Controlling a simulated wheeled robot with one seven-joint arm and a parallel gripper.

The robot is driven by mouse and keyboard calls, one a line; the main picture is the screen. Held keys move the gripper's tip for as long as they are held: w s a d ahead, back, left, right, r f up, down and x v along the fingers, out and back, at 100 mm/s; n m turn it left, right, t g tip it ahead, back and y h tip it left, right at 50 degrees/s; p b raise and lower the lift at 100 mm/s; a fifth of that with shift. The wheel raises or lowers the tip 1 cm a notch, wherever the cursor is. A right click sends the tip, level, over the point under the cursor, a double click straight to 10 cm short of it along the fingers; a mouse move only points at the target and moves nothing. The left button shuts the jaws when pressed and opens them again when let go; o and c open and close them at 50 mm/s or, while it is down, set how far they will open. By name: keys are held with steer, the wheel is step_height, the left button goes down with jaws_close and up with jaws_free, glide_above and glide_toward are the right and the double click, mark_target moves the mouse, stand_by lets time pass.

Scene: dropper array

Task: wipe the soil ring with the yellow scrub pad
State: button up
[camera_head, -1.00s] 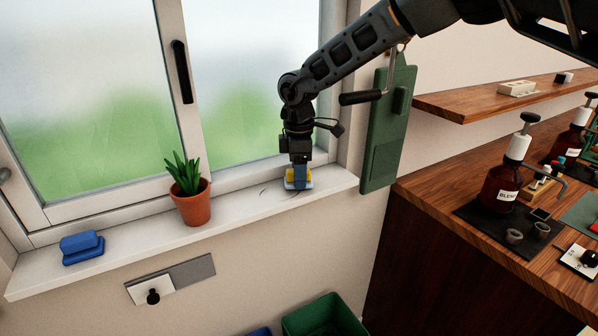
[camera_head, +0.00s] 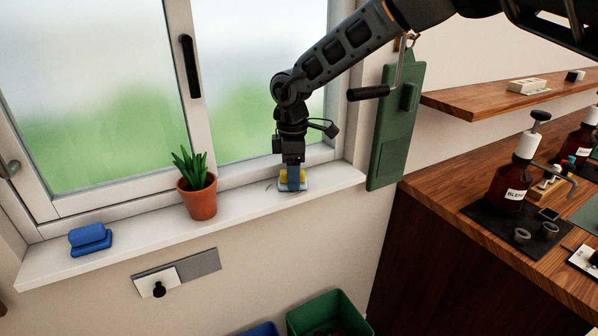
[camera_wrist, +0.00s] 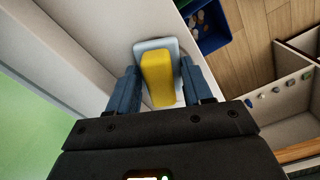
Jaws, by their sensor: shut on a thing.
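The yellow scrub pad (camera_wrist: 157,78) has a yellow grip block on a pale blue base, and it is on the white window sill (camera_head: 240,203). My gripper (camera_head: 291,180) points down with its blue fingers shut on the yellow block; the fingers also show on either side of it in the wrist view (camera_wrist: 160,88). The pad's base appears to rest on the sill. A faint dark arc of the soil ring (camera_head: 269,186) shows just left of the pad. The rest of the ring is hidden or too faint to tell.
A potted plant (camera_head: 199,203) stands on the sill left of my gripper, and a blue block-like pad (camera_head: 90,240) lies further left. The green board (camera_head: 393,135) hangs on the wall at right. A green bin (camera_head: 328,315) sits below the sill.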

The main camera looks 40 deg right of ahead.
mark_target(281, 185)
steer(key=shift+w+a+f, duration=0.1)
steer(key=shift+w+a, duration=0.1)
steer(key=shift+a, duration=0.7)
steer(key=shift+w+a+f, duration=0.1)
steer(key=shift+w+a, duration=0.1)
steer(key=shift+a, duration=0.7)
steer(key=shift+w+a, duration=0.25)
steer(key=shift+a, duration=0.55)
steer(key=shift+w+a, duration=0.2)
steer(key=shift+a, duration=0.6)
steer(key=shift+r, duration=0.2)
steer(key=shift+s+d+r+p, duration=0.1)
steer(key=shift+s+d+p, duration=0.15)
steer(key=shift+d, duration=0.65)
steer(key=shift+s+d+r+p, duration=0.1)
steer(key=shift+s+d+p, duration=0.1)
steer(key=shift+d, duration=0.65)
steer(key=shift+s+d+f, duration=0.1)
steer(key=shift+s+d, duration=0.2)
steer(key=shift+d, duration=0.8)
steer(key=shift+s+d+f, duration=0.15)
steer(key=shift+s+d, duration=0.2)
steer(key=shift+d, duration=0.75)
steer(key=shift+s+d+f, duration=0.1)
steer(key=shift+s+d, duration=0.2)
steer(key=shift+d, duration=0.8)
steer(key=shift+a, duration=0.1)
